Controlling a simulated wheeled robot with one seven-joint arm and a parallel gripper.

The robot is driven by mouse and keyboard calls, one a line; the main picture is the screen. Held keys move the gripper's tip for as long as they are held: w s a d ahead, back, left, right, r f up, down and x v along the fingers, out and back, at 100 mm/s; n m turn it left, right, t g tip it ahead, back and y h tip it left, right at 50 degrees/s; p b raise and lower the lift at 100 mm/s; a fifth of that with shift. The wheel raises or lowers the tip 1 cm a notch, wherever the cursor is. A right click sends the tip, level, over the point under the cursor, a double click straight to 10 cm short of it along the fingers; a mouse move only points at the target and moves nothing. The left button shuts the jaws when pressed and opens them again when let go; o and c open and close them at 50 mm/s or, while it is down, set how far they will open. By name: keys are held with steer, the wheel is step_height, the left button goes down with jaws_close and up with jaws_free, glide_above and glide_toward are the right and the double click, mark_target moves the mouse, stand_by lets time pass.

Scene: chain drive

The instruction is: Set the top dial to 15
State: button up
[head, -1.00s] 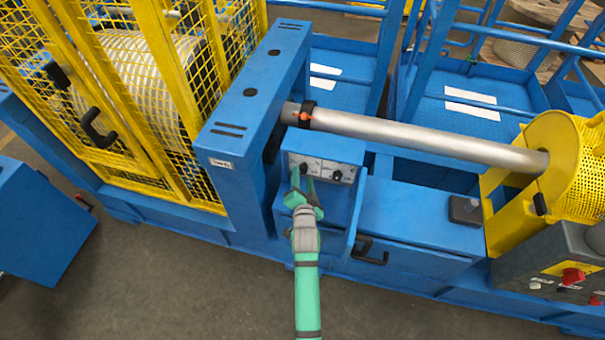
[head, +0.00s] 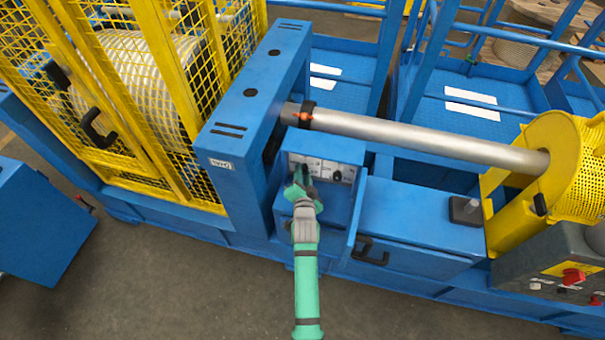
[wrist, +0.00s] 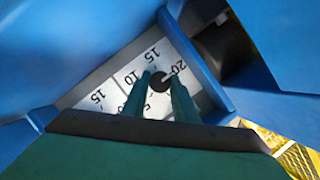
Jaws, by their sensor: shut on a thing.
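A white dial panel (head: 325,169) is set in the front of a blue box below the steel shaft. In the wrist view, a black dial knob (wrist: 159,82) sits on the panel with the figures 5, 10, 15 and 20 around it. A light line on the knob seems to point toward the 20. My gripper (wrist: 160,90) has one finger on each side of this knob and is shut on it. My gripper (head: 299,172) hides this knob in the head view. A second dial (head: 337,175) shows to the right; I cannot tell which is the top one.
A blue post frame (head: 250,95) stands left of the box, and the steel shaft (head: 420,140) runs above it. A black handle (head: 372,252) juts out to the lower right. The floor (head: 170,290) in front is clear.

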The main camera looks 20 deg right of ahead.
steer(key=shift+a, duration=0.1)
steer(key=n+g+h, duration=0.1)
steer(key=n, duration=0.2)
steer(key=shift+w+r, duration=0.1)
steer(key=shift+r, duration=0.05)
steer(key=shift+a+n+g+h, duration=0.15)
steer(key=shift+n+g+h, duration=0.55)
steer(key=shift+n, duration=0.5)
steer(key=shift+w+a+n+g+h, duration=0.15)
steer(key=shift+n+g+h, duration=0.25)
steer(key=shift+n+h, duration=0.5)
steer(key=shift+n+g+h, duration=0.3)
steer(key=shift+n+g, duration=0.1)
steer(key=shift+n, duration=0.5)
steer(key=o, duration=1)
steer(key=shift+o, duration=0.2)
